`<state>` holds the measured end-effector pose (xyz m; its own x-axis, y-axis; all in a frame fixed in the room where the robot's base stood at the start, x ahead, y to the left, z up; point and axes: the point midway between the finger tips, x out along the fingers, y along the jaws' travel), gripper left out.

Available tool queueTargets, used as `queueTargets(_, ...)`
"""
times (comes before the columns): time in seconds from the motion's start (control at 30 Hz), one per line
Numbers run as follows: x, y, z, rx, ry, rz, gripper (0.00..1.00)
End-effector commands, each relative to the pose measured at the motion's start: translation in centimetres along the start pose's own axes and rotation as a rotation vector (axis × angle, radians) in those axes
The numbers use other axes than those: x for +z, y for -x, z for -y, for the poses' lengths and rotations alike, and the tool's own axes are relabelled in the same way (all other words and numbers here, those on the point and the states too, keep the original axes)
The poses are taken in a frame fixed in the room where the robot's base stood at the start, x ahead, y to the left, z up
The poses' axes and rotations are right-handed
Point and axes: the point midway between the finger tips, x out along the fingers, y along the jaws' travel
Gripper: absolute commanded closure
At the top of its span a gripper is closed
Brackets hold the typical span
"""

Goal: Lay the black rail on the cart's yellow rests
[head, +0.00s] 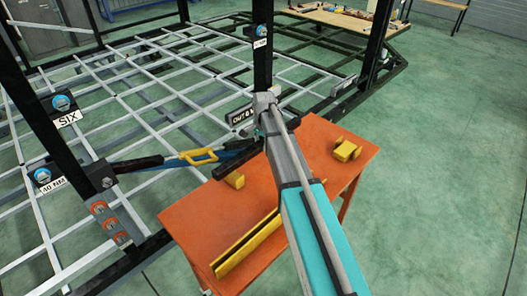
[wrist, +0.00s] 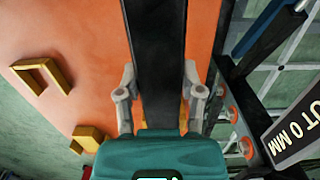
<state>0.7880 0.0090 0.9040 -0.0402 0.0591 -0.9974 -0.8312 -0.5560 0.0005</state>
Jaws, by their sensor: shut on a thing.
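The black rail (wrist: 156,50) runs up the middle of the wrist view, with my gripper's fingers (wrist: 160,97) shut on its two sides. In the head view the rail (head: 238,160) shows left of my arm, over the far edge of the orange cart (head: 190,232). Its other end is hidden behind my arm, as is most of my gripper. Yellow rests stand on the cart: a notched one (head: 347,150) at right and a block (head: 235,181) near the rail. Two yellow pieces (wrist: 42,75) (wrist: 90,138) show left of the rail in the wrist view. Whether the rail touches a rest cannot be told.
A long yellow angle piece (head: 240,252) lies on the cart's near part. The trailer chassis with its grey lattice (head: 130,110) and black posts (head: 262,55) stands close behind and left. A blue tool with a yellow handle (head: 195,157) lies there. Green floor (head: 450,150) is free at right.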

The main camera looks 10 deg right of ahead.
Motion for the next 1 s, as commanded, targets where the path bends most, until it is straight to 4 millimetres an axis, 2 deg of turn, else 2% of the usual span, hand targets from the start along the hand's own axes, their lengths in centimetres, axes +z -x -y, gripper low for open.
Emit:
queueTargets(0.2, -0.3, -2.0, 0.2, 0.000, 0.000, 0.000, 1.00)
queueTargets(0.4, -0.4, -3.1, 0.2, 0.000, 0.000, 0.000, 1.00)
queueTargets(0.97, -0.4, -3.5, 0.2, 0.000, 0.001, 0.000, 1.00)
queueTargets(1.0, -0.4, -3.6, 0.2, 0.000, 0.001, 0.000, 0.48)
